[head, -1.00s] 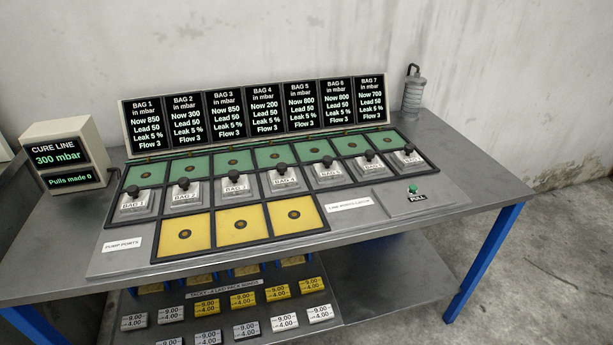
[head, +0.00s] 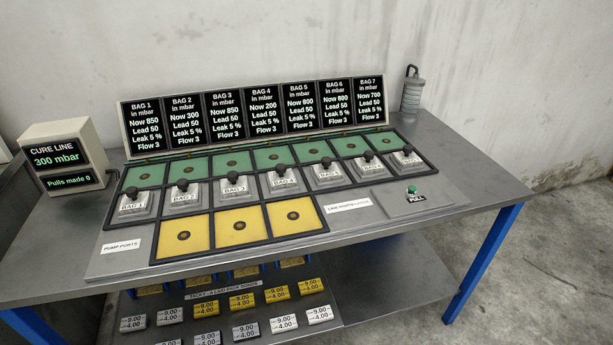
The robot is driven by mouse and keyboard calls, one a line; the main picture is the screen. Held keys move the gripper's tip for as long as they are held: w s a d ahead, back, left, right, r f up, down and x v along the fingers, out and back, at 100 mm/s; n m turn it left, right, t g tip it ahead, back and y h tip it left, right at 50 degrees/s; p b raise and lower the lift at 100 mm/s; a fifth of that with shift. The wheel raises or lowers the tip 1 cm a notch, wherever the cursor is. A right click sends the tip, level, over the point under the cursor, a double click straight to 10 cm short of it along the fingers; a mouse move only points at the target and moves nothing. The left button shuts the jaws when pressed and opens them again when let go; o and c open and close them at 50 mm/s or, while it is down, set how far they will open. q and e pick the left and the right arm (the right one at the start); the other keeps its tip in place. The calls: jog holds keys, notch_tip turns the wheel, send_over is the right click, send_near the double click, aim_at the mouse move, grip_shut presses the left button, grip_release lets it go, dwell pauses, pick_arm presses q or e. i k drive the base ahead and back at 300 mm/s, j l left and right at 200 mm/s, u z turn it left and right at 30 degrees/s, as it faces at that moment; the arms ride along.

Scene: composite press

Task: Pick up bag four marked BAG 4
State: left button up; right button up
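The bag marked BAG 4 (head: 284,184) is a grey block with a white label and a dark round knob on top. It sits in the middle of a row of similar bags, in a framed slot below a green pad (head: 273,157). BAG 3 (head: 237,191) is to its left and BAG 5 (head: 327,174) to its right. The BAG 4 screen (head: 263,108) behind reads Now 200, Lead 50, Leak 5 %, Flow 3. Neither of my grippers shows in the head view.
Three yellow pump-port pads (head: 238,227) lie in front of the bags. A green PULL button (head: 412,189) is at right, a CURE LINE monitor (head: 64,155) at left, a grey cylinder (head: 413,92) at the back. Labelled blocks (head: 242,301) lie on a lower shelf. The table's right end is clear.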

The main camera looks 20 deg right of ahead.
aim_at(284, 179)
jog(key=i+l+z, duration=0.15)
jog(key=z, duration=0.3)
jog(key=i+z, duration=0.4)
jog(key=k+l, duration=0.05)
jog(key=k, duration=0.05)
